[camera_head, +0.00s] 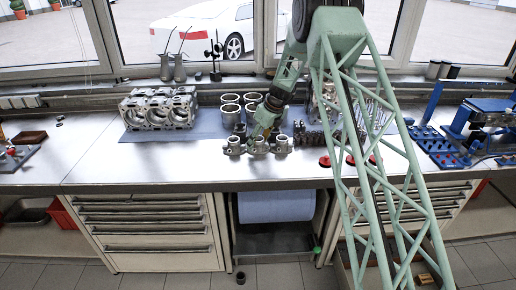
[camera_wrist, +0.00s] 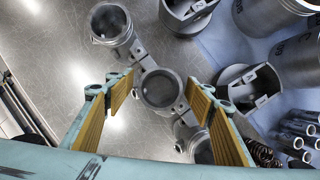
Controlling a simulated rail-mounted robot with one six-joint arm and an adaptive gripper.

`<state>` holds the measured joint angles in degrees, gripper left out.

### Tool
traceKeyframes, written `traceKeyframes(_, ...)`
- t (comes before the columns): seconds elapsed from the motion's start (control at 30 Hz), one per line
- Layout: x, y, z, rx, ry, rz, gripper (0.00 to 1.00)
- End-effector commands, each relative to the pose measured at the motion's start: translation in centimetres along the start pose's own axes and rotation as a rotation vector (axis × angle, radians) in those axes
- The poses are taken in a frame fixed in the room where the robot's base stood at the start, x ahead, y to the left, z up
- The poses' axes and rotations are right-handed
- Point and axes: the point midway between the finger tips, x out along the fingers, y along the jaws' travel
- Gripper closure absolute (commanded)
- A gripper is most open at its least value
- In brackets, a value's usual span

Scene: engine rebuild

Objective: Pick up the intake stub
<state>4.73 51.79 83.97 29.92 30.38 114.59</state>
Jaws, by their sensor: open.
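Three grey metal stubs with round bores and flanges stand in a row near the bench's front edge. I take these for intake stubs: a left one (camera_head: 234,146), a middle one (camera_head: 257,146) and a right one (camera_head: 281,145). In the wrist view the middle stub (camera_wrist: 160,104) lies between the yellow-padded fingers of my gripper (camera_wrist: 160,88), with one finger on each side and a gap at both. The other stubs show above left (camera_wrist: 110,24) and below right (camera_wrist: 202,149), the latter partly hidden by a finger. In the head view my gripper (camera_head: 265,122) reaches down over the middle stub.
Cylinder liners (camera_head: 230,112) and pistons (camera_wrist: 188,12) stand close behind the stubs. A spring (camera_wrist: 264,153) and small tubes (camera_wrist: 305,135) are to the right. An engine block (camera_head: 160,108) sits left on a blue mat. The bench front left (camera_head: 130,165) is clear.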

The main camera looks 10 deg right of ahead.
Motion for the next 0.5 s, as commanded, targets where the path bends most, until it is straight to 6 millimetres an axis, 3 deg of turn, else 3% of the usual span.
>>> traceKeyframes(0.07, -0.01, 0.00, 0.00, 0.000, 0.000, 0.000, 0.52)
traceKeyframes(0.4, 0.00, 0.00, -0.02, 0.000, 0.000, 0.000, 0.81)
traceKeyframes(0.5, -0.03, -0.01, 0.02, 0.000, 0.000, 0.000, 0.81)
